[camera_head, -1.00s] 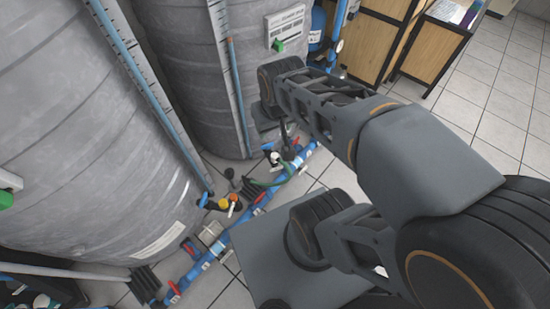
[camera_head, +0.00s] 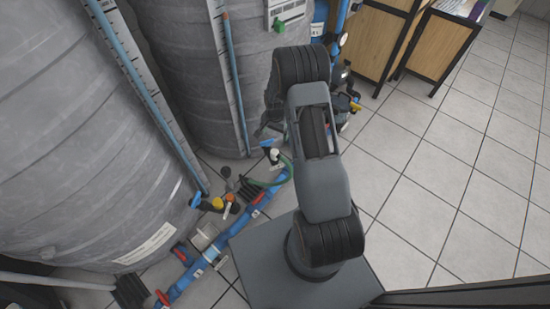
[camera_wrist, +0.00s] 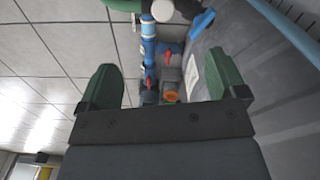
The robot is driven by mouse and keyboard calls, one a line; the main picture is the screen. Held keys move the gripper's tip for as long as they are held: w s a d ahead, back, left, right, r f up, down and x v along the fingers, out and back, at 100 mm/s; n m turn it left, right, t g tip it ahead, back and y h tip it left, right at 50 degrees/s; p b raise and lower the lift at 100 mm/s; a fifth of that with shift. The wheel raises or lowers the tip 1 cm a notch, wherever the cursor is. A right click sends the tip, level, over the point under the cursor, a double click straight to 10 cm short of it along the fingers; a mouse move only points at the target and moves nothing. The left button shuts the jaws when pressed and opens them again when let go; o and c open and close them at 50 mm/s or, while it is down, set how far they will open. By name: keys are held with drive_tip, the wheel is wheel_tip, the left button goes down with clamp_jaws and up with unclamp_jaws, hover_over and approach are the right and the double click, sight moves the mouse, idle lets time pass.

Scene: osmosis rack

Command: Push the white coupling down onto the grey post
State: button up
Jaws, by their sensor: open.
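A small white round piece (camera_wrist: 162,10), likely the white coupling, shows at the top edge of the wrist view beside a green hose (camera_wrist: 122,4). In the head view a small white piece (camera_head: 274,155) shows by the upper end of the green hose (camera_head: 270,183). I cannot make out the grey post for certain in either view. My gripper (camera_wrist: 165,84) has two green fingers set wide apart with nothing between them. It is apart from the white piece. In the head view my arm mostly hides the gripper.
Two large grey tanks (camera_head: 75,120) stand at the left and back. A blue pipe (camera_head: 222,243) with red-handled valves runs along the floor beside them. Wooden cabinets (camera_head: 385,40) stand at the back. The tiled floor (camera_head: 440,190) at right is clear.

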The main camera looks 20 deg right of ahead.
sight(277, 152)
drive_tip(key=shift+d+f, duration=0.15)
drive_tip(key=shift+f, duration=0.75)
wheel_tip(277, 152, down, 9)
drive_tip(key=b, duration=0.3)
drive_tip(key=shift+r, duration=0.2)
drive_tip(key=shift+d+f+b, duration=0.15)
drive_tip(key=shift+f+b, duration=0.55)
drive_tip(key=shift+f, duration=0.65)
drive_tip(key=shift+d+f+b, duration=0.1)
drive_tip(key=shift+f+b, duration=0.55)
drive_tip(key=shift+f, duration=0.65)
